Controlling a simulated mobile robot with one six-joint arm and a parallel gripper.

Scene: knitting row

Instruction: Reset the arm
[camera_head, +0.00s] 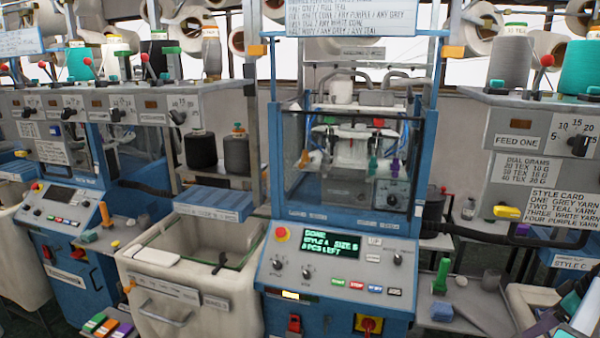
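A dark and pale piece with a teal edge (568,318), which looks like part of my arm, cuts into the bottom right corner. My gripper's fingertips do not show, so its opening and anything in it are hidden. The blue knitting machine (273,180) stands in the middle, clear of that piece. Its green-lit screen (331,243) reads "DONE" and "STYLE A"; the smaller digits are hard to read.
A cream fabric bin (228,292) stands left of the machine. A side shelf (470,312) at right holds a green-handled tool (441,275) and a blue block (441,312). A yarn feed unit (505,107) with cones stands above. More machines fill the left.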

